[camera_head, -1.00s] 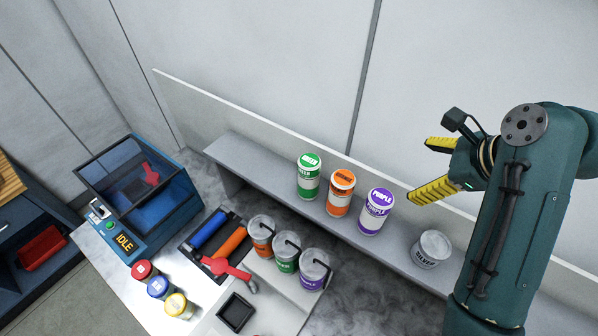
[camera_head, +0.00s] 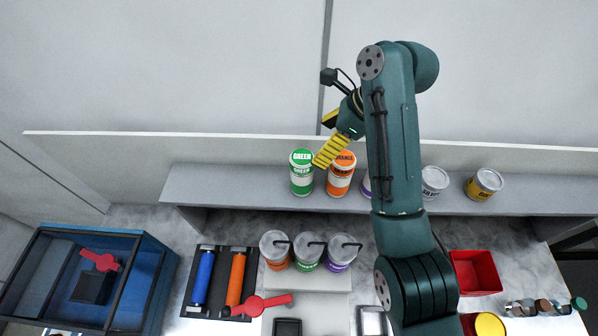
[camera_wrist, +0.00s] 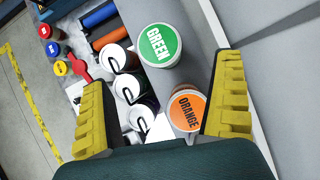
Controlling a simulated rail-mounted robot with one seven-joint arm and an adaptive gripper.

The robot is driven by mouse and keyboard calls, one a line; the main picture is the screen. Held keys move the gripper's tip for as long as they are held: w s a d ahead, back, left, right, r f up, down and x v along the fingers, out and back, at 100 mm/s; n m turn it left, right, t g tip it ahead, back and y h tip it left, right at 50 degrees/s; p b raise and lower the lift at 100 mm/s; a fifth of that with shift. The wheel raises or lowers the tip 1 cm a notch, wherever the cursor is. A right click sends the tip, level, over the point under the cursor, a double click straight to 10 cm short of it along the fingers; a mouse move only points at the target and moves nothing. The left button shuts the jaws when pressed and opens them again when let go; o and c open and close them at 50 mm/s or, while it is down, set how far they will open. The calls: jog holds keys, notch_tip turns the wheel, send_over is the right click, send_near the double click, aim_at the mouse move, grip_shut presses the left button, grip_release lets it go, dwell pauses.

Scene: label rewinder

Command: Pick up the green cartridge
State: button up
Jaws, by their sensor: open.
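The green cartridge (camera_head: 302,172) is a white can with a green lid and band marked GREEN. It stands upright on the grey shelf, left of the orange cartridge (camera_head: 341,174). My gripper (camera_head: 327,135) is open and empty, above and to the right of the green cartridge, with a yellow finger in front of part of the orange cartridge. In the wrist view, the green lid (camera_wrist: 160,45) lies ahead between the yellow fingers of my gripper (camera_wrist: 160,100). The orange lid (camera_wrist: 187,110) is nearer, close beside the right finger. Neither cartridge is held.
A purple cartridge (camera_head: 366,185) is mostly hidden behind my arm. Silver (camera_head: 434,182) and yellow (camera_head: 484,185) cans stand farther right on the grey shelf (camera_head: 235,186). Several lidded cups with black handles (camera_head: 308,250) stand below it. Shelf space left of the green cartridge is clear.

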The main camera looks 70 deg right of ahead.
aim_at(297, 162)
jog(key=shift+x, duration=5.7)
jog(key=shift+w+r, duration=0.15)
jog(key=shift+w, duration=0.05)
jog(key=c, duration=1.4)
